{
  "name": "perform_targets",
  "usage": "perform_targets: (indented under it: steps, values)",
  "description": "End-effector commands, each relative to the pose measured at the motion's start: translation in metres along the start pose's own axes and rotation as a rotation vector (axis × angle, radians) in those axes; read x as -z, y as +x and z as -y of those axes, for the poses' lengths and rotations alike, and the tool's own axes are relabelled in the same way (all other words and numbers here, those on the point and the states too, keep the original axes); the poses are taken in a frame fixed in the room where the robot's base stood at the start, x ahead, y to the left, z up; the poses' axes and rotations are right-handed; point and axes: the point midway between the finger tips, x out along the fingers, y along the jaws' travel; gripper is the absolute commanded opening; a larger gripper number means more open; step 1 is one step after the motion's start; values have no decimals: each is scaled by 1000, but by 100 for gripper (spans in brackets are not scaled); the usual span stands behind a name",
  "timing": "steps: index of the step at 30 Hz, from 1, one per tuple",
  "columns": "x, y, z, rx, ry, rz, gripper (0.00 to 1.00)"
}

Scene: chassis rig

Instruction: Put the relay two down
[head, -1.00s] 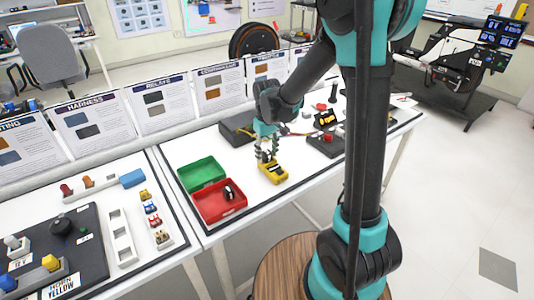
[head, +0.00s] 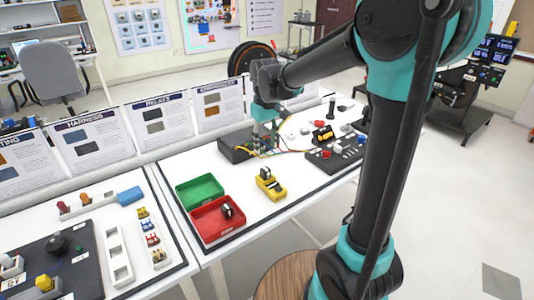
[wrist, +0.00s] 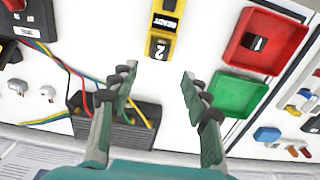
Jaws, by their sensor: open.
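Relay two (wrist: 160,46), a small block with a white face marked 2, sits in one end of the yellow tester (wrist: 162,6), whose label reads READY. In the head view the relay (head: 265,173) stands on the yellow tester (head: 273,189) on the white table. My gripper (wrist: 158,75) is open and empty, its fingers apart and clear of the relay. In the head view my gripper (head: 263,143) is behind the tester, by a dark box. Another relay (wrist: 258,43), marked 1, lies in the red tray (wrist: 243,62).
A green tray (head: 182,201) adjoins the red tray, left of the tester. The dark box (head: 232,150) with coloured wires and a black board (head: 318,158) with parts stand behind and right. The table front beside the tester is bare.

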Motion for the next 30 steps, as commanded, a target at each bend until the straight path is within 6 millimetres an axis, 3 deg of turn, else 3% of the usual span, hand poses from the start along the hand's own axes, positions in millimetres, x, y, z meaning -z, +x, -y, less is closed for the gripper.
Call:
perform_targets:
  steps: [5, 8, 12, 15, 19, 24, 30]
  values:
    - [-24, 5, -12, -7, 56, -31, 47]
    - [-61, 22, -28, -20, 144, -83, 47]
    - [-128, 53, -45, -46, 303, -179, 47]
    - [-172, 76, -50, -66, 409, -243, 47]
    - [-216, 101, -50, -89, 513, -310, 47]
    - [-242, 117, -47, -104, 581, -354, 47]
    - [-245, 119, -47, -107, 590, -362, 47]
